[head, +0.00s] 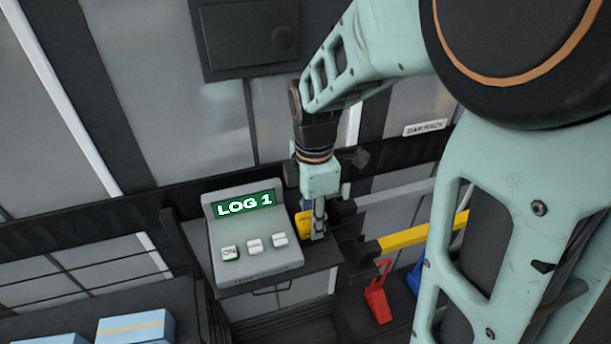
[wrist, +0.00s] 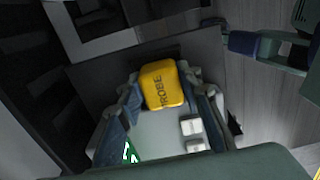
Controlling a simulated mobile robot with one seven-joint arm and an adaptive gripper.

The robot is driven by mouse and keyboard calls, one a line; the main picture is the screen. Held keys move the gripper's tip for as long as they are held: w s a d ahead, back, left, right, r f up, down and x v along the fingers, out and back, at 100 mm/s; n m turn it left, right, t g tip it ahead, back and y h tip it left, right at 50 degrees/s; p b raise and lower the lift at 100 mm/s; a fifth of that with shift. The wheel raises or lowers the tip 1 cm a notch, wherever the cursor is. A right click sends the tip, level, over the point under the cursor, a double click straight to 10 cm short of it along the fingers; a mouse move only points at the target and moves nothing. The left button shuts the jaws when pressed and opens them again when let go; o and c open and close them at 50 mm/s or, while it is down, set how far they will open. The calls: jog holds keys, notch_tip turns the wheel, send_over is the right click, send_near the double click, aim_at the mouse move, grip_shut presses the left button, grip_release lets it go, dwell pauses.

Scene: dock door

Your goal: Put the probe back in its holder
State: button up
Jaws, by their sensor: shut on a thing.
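The yellow probe (head: 303,223) shows in the head view at the right side of the grey logger (head: 245,222), partly hidden by my gripper (head: 317,228). In the wrist view the probe (wrist: 163,86) is a yellow block with PROBE lettering, between the two fingers of my gripper (wrist: 166,98). My gripper points down and is shut on the probe. The logger's green display reads LOG 1, and its keys also show in the wrist view (wrist: 192,127) below the probe. I cannot make out the probe's holder for certain.
The logger stands on a small dark shelf (head: 290,262). A yellow bar (head: 415,236) and a red hanging tool (head: 377,295) are to the right of my gripper. Blue boxes (head: 137,328) lie at the lower left. A dark rail crosses the wall behind.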

jog(key=shift+w+d+r, duration=0.1)
jog(key=shift+f, duration=0.25)
jog(key=o, duration=1.4)
jog(key=shift+c, duration=0.2)
jog(key=shift+r, duration=0.2)
notch_tip(320, 180, up, 12)
